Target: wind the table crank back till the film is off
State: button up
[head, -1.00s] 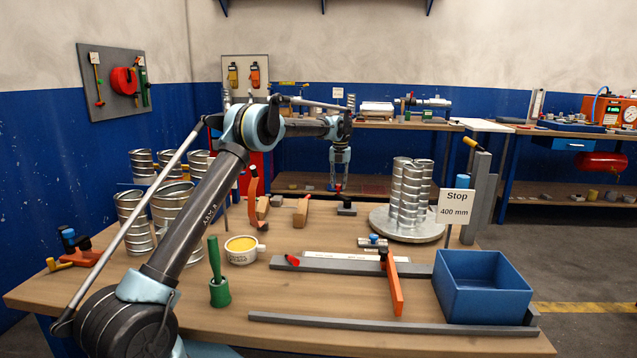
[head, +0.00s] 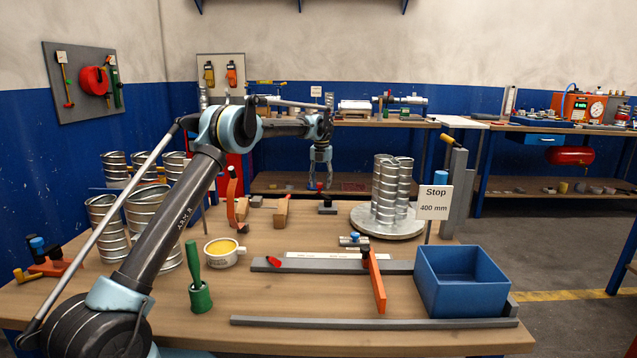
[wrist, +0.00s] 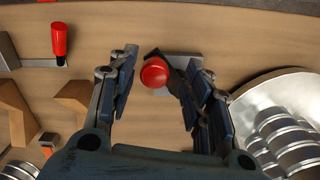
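The round metal turntable (head: 410,226) stands at the back right of the bench with a bundle of ribbed silver ducts (head: 393,190) upright on it. I cannot make out clear film on the ducts. Left of the turntable, a red knob (wrist: 154,73) sits on a dark arm by a grey block (wrist: 186,65); it looks like the table crank. The knob also shows in the head view (head: 319,186). My gripper (head: 320,160) hangs above it, pointing down. In the wrist view my gripper (wrist: 160,85) is open, with the knob between the spread fingers, apparently without contact.
Wooden blocks (head: 283,211) and an orange clamp (head: 235,200) stand left of the knob. A red handle (wrist: 59,40) is at upper left in the wrist view.

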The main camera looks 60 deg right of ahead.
jog(key=shift+w, duration=0.15)
jog(key=shift+r, duration=0.3)
notch_tip(320, 180, up, 11)
jog(key=shift+r, duration=0.2)
